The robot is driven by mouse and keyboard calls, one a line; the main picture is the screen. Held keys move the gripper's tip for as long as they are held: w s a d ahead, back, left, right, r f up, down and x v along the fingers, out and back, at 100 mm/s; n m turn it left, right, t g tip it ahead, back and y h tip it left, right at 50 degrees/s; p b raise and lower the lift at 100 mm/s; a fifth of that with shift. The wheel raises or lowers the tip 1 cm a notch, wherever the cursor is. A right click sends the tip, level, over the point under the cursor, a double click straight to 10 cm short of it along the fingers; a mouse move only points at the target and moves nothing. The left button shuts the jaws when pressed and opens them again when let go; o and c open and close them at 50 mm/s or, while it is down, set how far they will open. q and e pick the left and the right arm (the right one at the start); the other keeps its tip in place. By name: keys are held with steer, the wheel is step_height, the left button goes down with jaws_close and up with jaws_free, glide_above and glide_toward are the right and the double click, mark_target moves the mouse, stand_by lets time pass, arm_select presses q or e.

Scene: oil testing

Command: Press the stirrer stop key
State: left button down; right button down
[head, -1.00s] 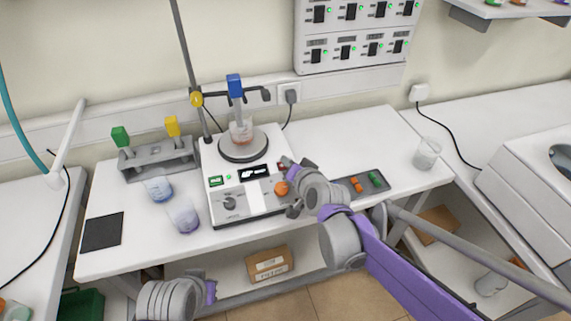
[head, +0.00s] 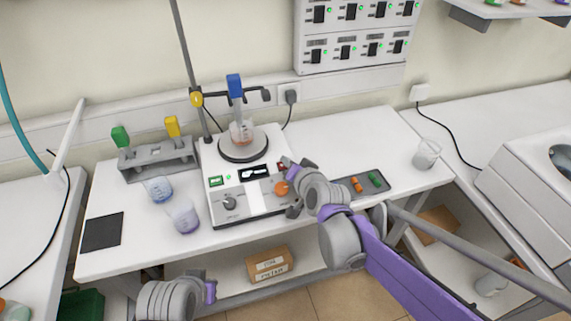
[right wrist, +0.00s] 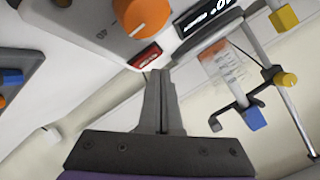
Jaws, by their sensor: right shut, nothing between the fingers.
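The stirrer (head: 250,190) is a white box on the bench with a round top plate, a dark display (head: 254,172), a green key (head: 216,181), a grey knob (head: 229,202) and an orange knob (head: 281,188). The red stop key (right wrist: 145,56) shows in the right wrist view beside the display, and its edge shows in the head view (head: 281,166). My right gripper (right wrist: 160,73) is shut and empty, its tips right by the red key; I cannot tell whether they touch. My left gripper (head: 210,291) shows only in part at the bottom; its fingers are hidden.
Two beakers (head: 184,217) (head: 158,189) and a grey rack (head: 158,158) are at left. A tray (head: 345,188) lies right of my right gripper. An empty beaker (head: 426,154) stands further right.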

arm_select(q)
steer(key=shift+f, duration=0.1)
arm_select(e)
steer(key=shift+f, duration=0.15)
arm_select(q)
steer(key=shift+s+f, duration=0.1)
steer(key=shift+f, duration=0.1)
arm_select(e)
steer(key=shift+w+f, duration=0.1)
steer(key=shift+f, duration=0.15)
arm_select(q)
steer(key=shift+s+f+b, duration=0.1)
steer(key=shift+f+b, duration=0.25)
steer(key=shift+b, duration=0.15)
arm_select(e)
steer(key=shift+w+a+f, duration=0.1)
steer(key=shift+w+f, duration=0.05)
steer(key=shift+f, duration=0.25)
arm_select(q)
steer(key=shift+r, duration=0.15)
arm_select(e)
steer(key=shift+r, duration=0.15)
arm_select(q)
steer(key=shift+w+r+p, duration=0.25)
steer(key=shift+r+p, duration=0.25)
arm_select(e)
steer(key=shift+s+r, duration=0.25)
steer(key=shift+r, duration=0.4)
